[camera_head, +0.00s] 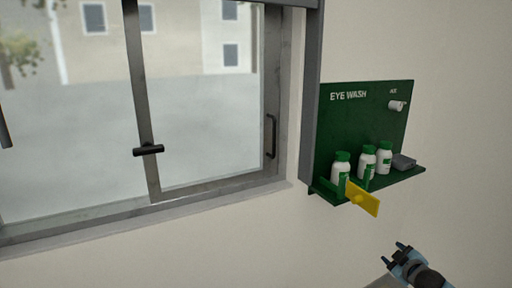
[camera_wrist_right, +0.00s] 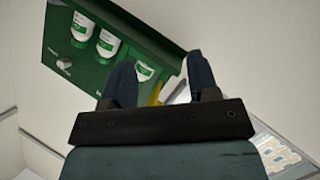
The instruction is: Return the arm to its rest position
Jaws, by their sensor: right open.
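My right gripper (camera_head: 400,250) is at the lower right of the head view, below and in front of the green eye wash station. Its two fingers are apart with nothing between them. In the right wrist view the open fingers (camera_wrist_right: 163,85) point toward the station, seen upside down. My left gripper is in neither view. The right arm comes in from the bottom right corner of the head view.
The green eye wash station (camera_head: 345,115) on the wall holds several white bottles (camera_head: 367,162) and a grey item (camera_head: 403,162) on its shelf. A yellow plate (camera_head: 362,198) sticks out at its front. A window (camera_head: 212,120) is left of it.

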